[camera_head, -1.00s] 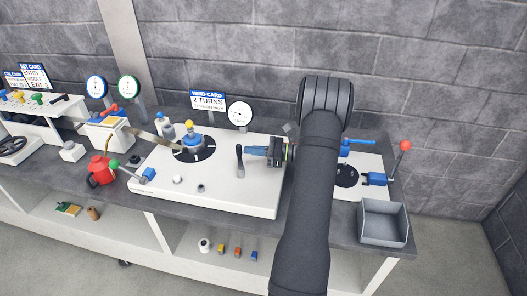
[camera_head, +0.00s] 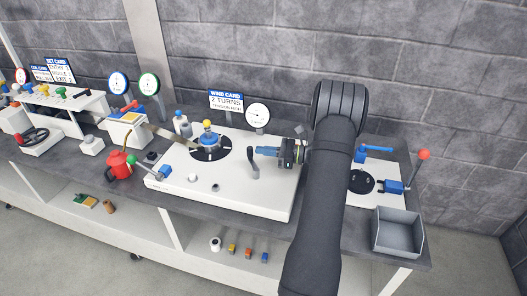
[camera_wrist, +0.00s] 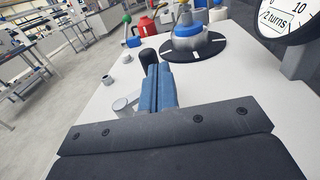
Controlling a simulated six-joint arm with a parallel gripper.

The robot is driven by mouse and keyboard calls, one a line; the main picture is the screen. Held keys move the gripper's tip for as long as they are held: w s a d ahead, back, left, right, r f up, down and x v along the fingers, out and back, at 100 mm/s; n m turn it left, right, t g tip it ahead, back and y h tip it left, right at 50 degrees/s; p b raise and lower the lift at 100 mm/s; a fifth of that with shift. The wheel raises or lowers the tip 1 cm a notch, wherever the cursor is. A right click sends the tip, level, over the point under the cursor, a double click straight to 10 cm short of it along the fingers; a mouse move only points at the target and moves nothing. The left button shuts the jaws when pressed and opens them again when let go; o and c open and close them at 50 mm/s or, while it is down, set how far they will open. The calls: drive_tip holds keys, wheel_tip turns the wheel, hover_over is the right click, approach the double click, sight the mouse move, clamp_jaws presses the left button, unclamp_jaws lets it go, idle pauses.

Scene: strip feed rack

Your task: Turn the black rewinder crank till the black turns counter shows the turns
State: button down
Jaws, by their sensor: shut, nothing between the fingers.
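The black rewinder crank (camera_head: 252,162) stands on the white rewinder plate (camera_head: 235,203). In the wrist view its black handle (camera_wrist: 149,58) rises just beside my fingers, with a grey hub below. My gripper (camera_head: 259,150) is shut and empty, its blue fingers (camera_wrist: 156,88) together and close to the handle; whether they touch it I cannot tell. The black-rimmed turns counter (camera_head: 257,115) stands behind the plate. The wrist view shows only part of its face (camera_wrist: 285,17), with "turns" and 10 legible; I cannot read its pointer. The wind card (camera_head: 226,102) reads 2 TURNS.
A black reel disc with a blue hub (camera_head: 207,140) lies left of the crank. A red can (camera_head: 118,165) and blue block (camera_head: 164,171) stand farther left. A grey bin (camera_head: 398,233) and red-knobbed lever (camera_head: 423,155) are at right. The plate's front is mostly clear.

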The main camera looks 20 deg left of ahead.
drive_tip(key=w+d, duration=0.1)
drive_tip(key=d, duration=0.3)
drive_tip(key=w+d, duration=0.2)
drive_tip(key=d, duration=0.2)
drive_tip(key=w+d, duration=0.2)
drive_tip(key=d, duration=0.2)
drive_tip(key=shift+w+d, duration=0.15)
drive_tip(key=shift+d, duration=0.15)
drive_tip(key=s+a, duration=0.1)
drive_tip(key=a, duration=0.3)
drive_tip(key=s+a, duration=0.2)
drive_tip(key=a, duration=0.2)
drive_tip(key=s+a, duration=0.2)
drive_tip(key=a, duration=0.2)
drive_tip(key=shift+s+a, duration=0.15)
drive_tip(key=shift+a, duration=0.15)
drive_tip(key=shift+s+d, duration=0.25)
drive_tip(key=shift+d, duration=0.4)
drive_tip(key=shift+a, duration=0.1)
